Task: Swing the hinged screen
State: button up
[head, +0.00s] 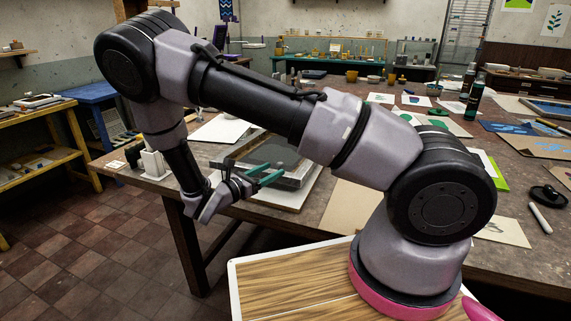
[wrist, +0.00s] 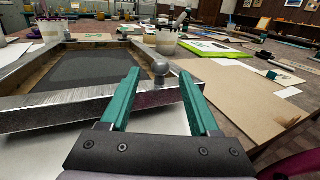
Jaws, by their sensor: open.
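The hinged screen is a grey metal frame (wrist: 85,108) around dark mesh, low over a pale board on the table. In the head view its frame (head: 298,178) shows partly behind my arm. A round metal knob (wrist: 160,70) stands on the frame's near right corner in the wrist view. My gripper (wrist: 159,76) has two teal fingers, spread apart and empty. The knob appears between the fingertips, with gaps on both sides; I cannot tell how deep it sits between them. In the head view my gripper (head: 272,174) is at the screen's near edge. The hinges cannot be made out.
A light container (wrist: 167,42) and another container (wrist: 52,29) stand beyond the screen. A brown sheet (wrist: 245,98) lies flat to the right, with a green-edged pad (wrist: 208,48) behind it. A white object (head: 152,162) stands at the table's left corner.

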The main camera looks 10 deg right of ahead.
jog(key=x, duration=0.7)
jog(key=shift+w+d, duration=0.15)
jog(key=shift+d, duration=0.15)
grip_shut()
dwell(1.0)
